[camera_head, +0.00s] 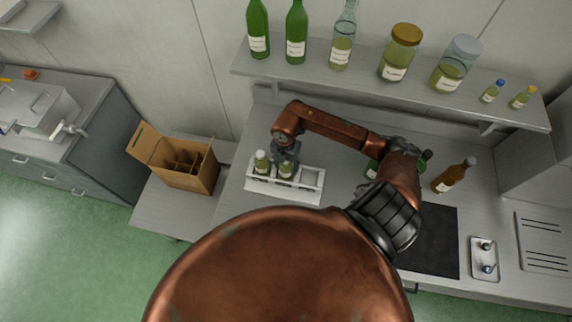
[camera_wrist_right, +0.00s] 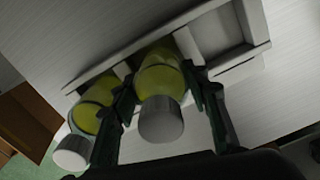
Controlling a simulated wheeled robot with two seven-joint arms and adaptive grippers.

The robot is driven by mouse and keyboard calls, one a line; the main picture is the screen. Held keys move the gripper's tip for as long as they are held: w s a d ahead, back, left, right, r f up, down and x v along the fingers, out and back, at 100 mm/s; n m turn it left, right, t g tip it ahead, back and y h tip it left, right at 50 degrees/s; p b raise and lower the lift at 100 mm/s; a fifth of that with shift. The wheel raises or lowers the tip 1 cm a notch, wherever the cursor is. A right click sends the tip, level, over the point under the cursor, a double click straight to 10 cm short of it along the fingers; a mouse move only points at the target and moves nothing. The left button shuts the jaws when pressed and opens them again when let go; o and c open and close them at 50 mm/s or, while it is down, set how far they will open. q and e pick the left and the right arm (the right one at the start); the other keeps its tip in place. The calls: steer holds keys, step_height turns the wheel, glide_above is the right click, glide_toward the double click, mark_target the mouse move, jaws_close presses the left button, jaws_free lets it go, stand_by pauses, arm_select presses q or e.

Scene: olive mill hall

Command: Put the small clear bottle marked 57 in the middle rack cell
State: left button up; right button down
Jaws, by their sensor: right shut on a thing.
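The white rack (camera_head: 284,191) stands on the bench, left of its centre. My right gripper (camera_head: 286,160) is over the rack, shut on a small clear bottle (camera_head: 286,170) with yellow-green contents. In the right wrist view the fingers (camera_wrist_right: 160,88) close on both sides of this bottle (camera_wrist_right: 160,62), whose pale cap faces the camera. It appears to sit in the middle cell; its depth there is unclear. A similar bottle (camera_head: 262,160) stands in the left cell, and the right cell looks empty. I cannot read any number. My left gripper is not in view.
An open cardboard box (camera_head: 204,176) with dividers stands left of the rack. An amber bottle (camera_head: 453,177), a dark mat (camera_head: 435,250) and a small tray (camera_head: 485,272) are to the right. A wall shelf (camera_head: 360,72) holding several bottles runs above the bench.

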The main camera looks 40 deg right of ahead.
steer(key=shift+f, duration=0.15)
steer(key=shift+f, duration=0.1)
steer(key=c, duration=1.1)
jaws_free()
steer(key=shift+r, duration=0.3)
step_height(320, 180, up, 12)
steer(key=b, duration=0.2)
steer(key=shift+f+b, duration=0.15)
steer(key=shift+b, duration=0.25)
